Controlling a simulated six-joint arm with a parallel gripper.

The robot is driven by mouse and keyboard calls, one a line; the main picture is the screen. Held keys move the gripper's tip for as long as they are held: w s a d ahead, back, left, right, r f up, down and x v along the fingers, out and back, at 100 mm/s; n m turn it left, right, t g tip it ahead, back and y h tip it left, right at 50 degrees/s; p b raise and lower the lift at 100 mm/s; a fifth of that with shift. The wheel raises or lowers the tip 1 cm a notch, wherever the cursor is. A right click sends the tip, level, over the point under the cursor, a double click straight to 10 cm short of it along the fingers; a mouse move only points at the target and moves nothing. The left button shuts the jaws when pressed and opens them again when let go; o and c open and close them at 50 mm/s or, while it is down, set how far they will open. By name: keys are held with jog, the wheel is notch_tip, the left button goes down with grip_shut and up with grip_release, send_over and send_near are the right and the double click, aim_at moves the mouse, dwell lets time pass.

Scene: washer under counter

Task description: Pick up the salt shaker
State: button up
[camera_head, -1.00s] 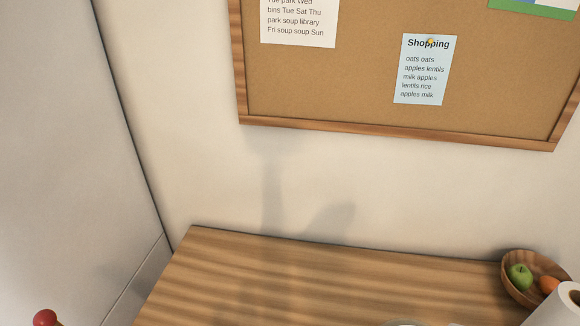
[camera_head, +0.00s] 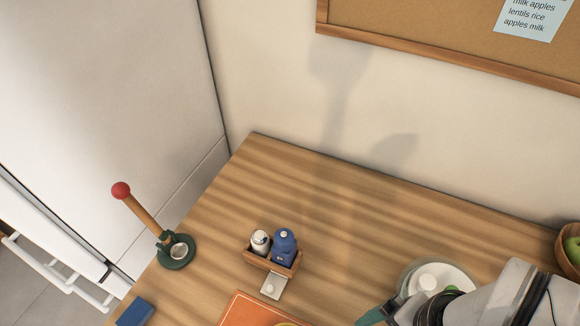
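A small wooden caddy (camera_head: 256,262) stands on the counter left of the picture's middle. It holds a white shaker with a grey top (camera_head: 260,241) on the left and a larger blue shaker (camera_head: 284,246) on the right. Both are upright and side by side. I cannot tell for sure from their looks which one holds salt. My arm enters at the lower right, and my gripper (camera_head: 380,312) seems to be at the bottom edge, apart from the caddy and mostly cut off. Its fingers cannot be made out clearly.
A red-knobbed wooden handle (camera_head: 136,210) stands up from a green round base at the left edge. A blue block (camera_head: 135,312) and an orange board (camera_head: 245,312) lie at the front. A round pale dish (camera_head: 462,276) is beside my arm. The back counter is clear.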

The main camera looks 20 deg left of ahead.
jog(key=c, duration=0.4)
jog(key=shift+c, duration=0.2)
jog(key=n+t+h, duration=0.5)
jog(key=n+h, duration=0.5)
jog(key=n, duration=1.7)
send_over(261, 243)
jog(key=s+d, duration=0.2)
jog(key=s, duration=0.1)
notch_tip(261, 243, down, 3)
jog(key=s+a+f+n+t+y, duration=0.1)
jog(key=s+a+f+n+t, duration=0.25)
jog(key=a, duration=0.25)
jog(key=s+a+f+n+t, duration=0.2)
jog(key=s+a+n+t, duration=0.1)
jog(key=s+a+n, duration=0.2)
jog(key=shift+m+g, duration=0.35)
jog(key=x, duration=1)
jog(key=f+x, duration=0.1)
jog(key=x, duration=0.4)
jog(key=shift+s+a+f, duration=0.1)
jog(key=shift+a, duration=0.3)
